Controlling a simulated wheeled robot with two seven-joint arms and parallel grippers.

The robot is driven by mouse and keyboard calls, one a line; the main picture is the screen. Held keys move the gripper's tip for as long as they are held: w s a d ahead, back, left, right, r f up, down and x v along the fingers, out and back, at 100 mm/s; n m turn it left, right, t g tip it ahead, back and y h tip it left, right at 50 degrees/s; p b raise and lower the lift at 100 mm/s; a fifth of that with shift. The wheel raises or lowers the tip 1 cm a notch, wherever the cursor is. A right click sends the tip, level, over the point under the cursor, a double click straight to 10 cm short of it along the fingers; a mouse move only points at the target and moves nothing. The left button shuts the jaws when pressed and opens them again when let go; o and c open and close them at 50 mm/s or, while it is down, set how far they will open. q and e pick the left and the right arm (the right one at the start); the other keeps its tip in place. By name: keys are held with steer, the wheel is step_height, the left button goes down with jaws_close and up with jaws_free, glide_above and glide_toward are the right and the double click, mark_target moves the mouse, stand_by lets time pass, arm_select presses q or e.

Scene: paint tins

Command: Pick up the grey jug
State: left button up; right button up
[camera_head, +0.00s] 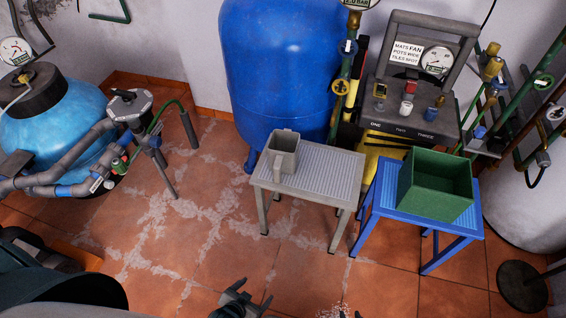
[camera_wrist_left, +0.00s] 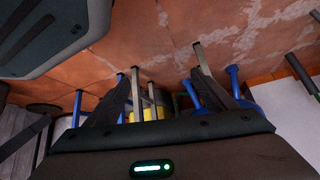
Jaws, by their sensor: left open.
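The grey jug (camera_head: 288,146) stands upright on the left part of a grey ribbed-top table (camera_head: 330,172) in the head view. Its handle faces the front left, and its top is open. My left gripper (camera_head: 254,292) is low at the bottom edge of the head view, in front of the table and well apart from the jug. It is open and empty. Its spread fingers also show in the left wrist view (camera_wrist_left: 158,82), where I cannot make out the jug.
A blue table (camera_head: 372,218) with a green open box (camera_head: 436,184) stands right of the grey table. A tall blue tank (camera_head: 278,65) is close behind the jug. A grey control panel (camera_head: 408,118) and pipes stand behind the box. The tiled floor left of the grey table is clear.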

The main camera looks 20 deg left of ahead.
arm_select(q)
steer(key=w+r+m+t+b, duration=0.3)
steer(key=w+r+m+b, duration=0.1)
steer(key=w+b, duration=0.25)
steer(key=w+r+m+t+b, duration=0.2)
steer(key=w+r+m+b, duration=0.15)
steer(key=w+b, duration=0.3)
arm_select(e)
steer(key=w+a+r+t+y, duration=0.3)
steer(key=w+a+r+t, duration=0.4)
steer(key=r, duration=0.5)
arm_select(q)
steer(key=w+a+r+m+t+b, duration=0.1)
steer(key=w+r+m+t+b, duration=0.1)
steer(key=r+m+b, duration=0.2)
steer(key=w+a+r+m+t+b, duration=0.1)
steer(key=r+b, duration=0.4)
steer(key=r, duration=0.6)
steer(key=w+m+t, duration=0.1)
steer(key=m+t, duration=0.1)
steer(key=shift+m+y, duration=0.35)
steer(key=shift+y, duration=0.05)
arm_select(e)
step_height(320, 180, up, 19)
steer(key=s+a+t+y, duration=0.1)
steer(key=s+t+y, duration=0.1)
steer(key=t, duration=0.2)
steer(key=shift+a, duration=0.15)
